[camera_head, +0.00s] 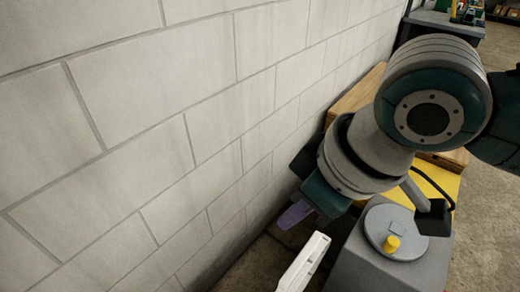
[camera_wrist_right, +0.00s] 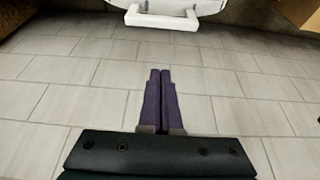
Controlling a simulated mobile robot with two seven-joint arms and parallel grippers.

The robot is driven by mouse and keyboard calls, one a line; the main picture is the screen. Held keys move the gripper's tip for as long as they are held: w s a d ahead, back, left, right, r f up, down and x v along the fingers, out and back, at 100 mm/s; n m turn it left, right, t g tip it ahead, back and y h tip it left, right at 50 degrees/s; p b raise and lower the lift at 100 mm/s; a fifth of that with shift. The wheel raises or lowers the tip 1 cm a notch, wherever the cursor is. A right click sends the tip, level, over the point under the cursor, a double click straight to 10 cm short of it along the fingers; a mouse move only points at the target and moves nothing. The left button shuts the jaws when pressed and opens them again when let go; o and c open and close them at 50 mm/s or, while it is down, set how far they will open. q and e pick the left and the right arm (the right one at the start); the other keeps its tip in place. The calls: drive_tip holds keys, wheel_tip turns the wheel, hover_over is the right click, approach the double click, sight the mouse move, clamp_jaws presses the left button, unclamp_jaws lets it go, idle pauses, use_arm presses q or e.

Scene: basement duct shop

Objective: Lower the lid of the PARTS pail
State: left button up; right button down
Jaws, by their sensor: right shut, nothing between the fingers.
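A white piece (camera_head: 303,263) shows nearly edge-on and tilted at the bottom of the head view, looking like a raised lid. At the top of the right wrist view it shows as a white panel with a loop-shaped handle (camera_wrist_right: 162,17), cut off by the frame. No PARTS lettering shows, and I cannot make out the pail body. My right gripper (camera_head: 295,214) has purple fingers, shut and empty, close to the block wall and just beyond the white piece. The fingers (camera_wrist_right: 160,76) appear apart from the handle. My left gripper is out of view.
A pale block wall (camera_head: 150,130) fills the left. A grey box (camera_head: 352,266) with a round grey cover (camera_head: 395,228) and a yellow knob (camera_head: 392,243) stands at the right. Wooden boxes (camera_head: 358,94) and a yellow surface (camera_head: 440,180) lie behind my right arm.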

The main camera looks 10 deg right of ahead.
drive_tip(key=shift+s+d+f+p, duration=0.1)
drive_tip(key=shift+s+f, duration=0.05)
drive_tip(key=shift+f, duration=1.05)
drive_tip(key=shift+s+d+f+p, duration=0.15)
drive_tip(key=shift+f, duration=1.1)
drive_tip(key=shift+s+d+f+p, duration=0.1)
drive_tip(key=shift+s+f, duration=0.05)
drive_tip(key=shift+f, duration=1.05)
